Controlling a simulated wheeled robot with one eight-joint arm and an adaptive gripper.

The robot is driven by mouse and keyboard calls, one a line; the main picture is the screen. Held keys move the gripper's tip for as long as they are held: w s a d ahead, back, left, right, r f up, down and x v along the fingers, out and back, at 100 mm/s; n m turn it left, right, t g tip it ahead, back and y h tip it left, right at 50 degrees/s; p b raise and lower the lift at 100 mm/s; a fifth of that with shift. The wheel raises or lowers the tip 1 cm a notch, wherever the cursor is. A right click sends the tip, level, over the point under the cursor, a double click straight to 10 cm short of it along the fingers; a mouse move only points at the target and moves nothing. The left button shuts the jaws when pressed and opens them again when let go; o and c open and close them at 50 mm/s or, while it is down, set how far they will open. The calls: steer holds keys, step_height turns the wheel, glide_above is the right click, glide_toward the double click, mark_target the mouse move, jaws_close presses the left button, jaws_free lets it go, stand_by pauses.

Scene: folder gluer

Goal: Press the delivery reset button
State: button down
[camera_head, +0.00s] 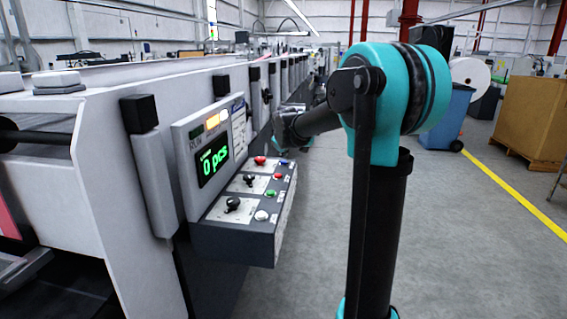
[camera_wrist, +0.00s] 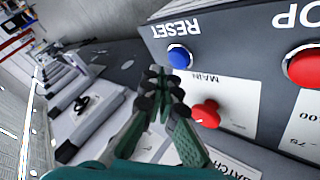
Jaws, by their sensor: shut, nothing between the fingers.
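The blue button (camera_wrist: 179,56) sits on the dark panel beside the upside-down word RESET in the wrist view. It is also a small blue spot at the far end of the control box (camera_head: 284,163) in the head view. My gripper (camera_wrist: 160,82) is shut and empty. Its fingertips appear just left of and below the blue button in the wrist view. They seem to be apart from it, though the exact gap cannot be told. In the head view my arm's end reaches toward the machine beyond the box; the fingertips cannot be made out there.
The box also carries black knobs (camera_head: 232,204), a green button (camera_head: 270,193) and a white button (camera_head: 262,215).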

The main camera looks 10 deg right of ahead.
mark_target(284, 162)
steer(key=shift+f, duration=0.1)
stand_by(0.4)
steer(key=shift+f, duration=0.3)
steer(key=shift+f, duration=0.5)
stand_by(0.8)
steer(key=shift+r, duration=0.9)
steer(key=shift+r, duration=2.5)
